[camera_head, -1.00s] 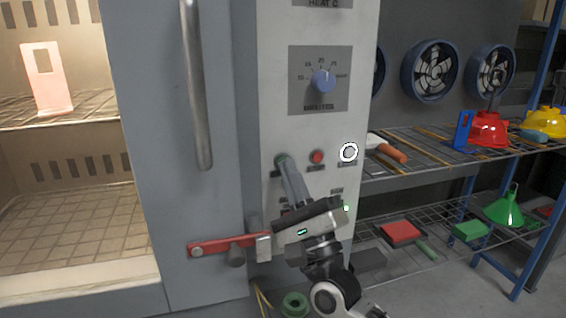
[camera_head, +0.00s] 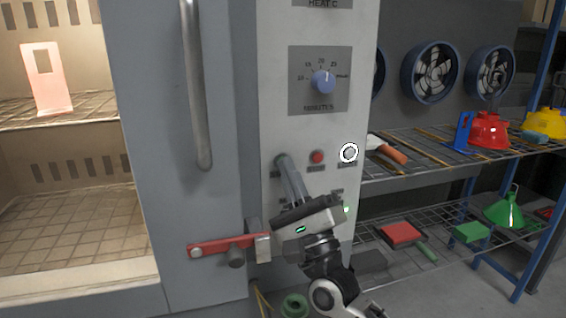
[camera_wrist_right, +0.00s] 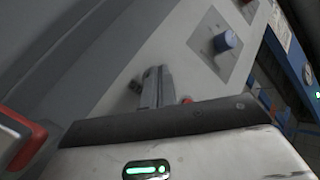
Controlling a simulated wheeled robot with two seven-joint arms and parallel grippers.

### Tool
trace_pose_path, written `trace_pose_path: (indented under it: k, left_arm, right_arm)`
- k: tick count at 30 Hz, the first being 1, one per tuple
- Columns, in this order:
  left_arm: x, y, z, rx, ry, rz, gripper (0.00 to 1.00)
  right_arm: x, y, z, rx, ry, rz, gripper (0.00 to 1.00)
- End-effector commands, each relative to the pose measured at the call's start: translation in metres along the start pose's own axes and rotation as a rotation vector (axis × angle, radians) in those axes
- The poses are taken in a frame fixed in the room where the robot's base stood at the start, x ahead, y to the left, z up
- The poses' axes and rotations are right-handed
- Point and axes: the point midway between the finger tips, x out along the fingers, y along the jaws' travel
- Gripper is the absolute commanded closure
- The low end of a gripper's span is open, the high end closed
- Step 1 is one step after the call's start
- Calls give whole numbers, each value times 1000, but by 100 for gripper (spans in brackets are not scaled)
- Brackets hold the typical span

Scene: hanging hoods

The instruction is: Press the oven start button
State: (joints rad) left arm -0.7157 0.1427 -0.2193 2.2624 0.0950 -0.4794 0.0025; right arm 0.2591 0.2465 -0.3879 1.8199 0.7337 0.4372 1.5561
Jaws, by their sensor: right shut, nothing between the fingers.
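The oven's control panel (camera_head: 300,130) is light grey, with a blue dial (camera_head: 323,82) on a dark minutes plate. Below it are a red button (camera_head: 317,157) and a white ringed round button or lamp (camera_head: 348,152). My right gripper (camera_head: 282,160) is shut and empty, its fingertips at the panel left of the red button. They cover whatever button is there, and I cannot tell whether they touch it. In the right wrist view the closed fingers (camera_wrist_right: 155,85) point at the panel, near the blue dial (camera_wrist_right: 225,41). My left gripper is not in view.
The oven door (camera_head: 180,150) has a long vertical handle (camera_head: 196,90). A red latch lever (camera_head: 225,245) is left of my right wrist. The lit oven interior (camera_head: 70,210) is at left. Wire shelves (camera_head: 430,150) with tools stand at right.

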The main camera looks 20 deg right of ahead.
Motion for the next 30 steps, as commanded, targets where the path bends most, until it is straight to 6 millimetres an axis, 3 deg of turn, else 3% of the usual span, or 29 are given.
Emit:
trace_pose_path:
  k: [24, 30]
  left_arm:
    - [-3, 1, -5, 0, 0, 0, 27]
    - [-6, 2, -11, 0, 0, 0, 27]
  right_arm:
    - [-12, -9, 9, 0, 0, 0, 100]
    - [-24, -18, 18, 0, 1, 2, 100]
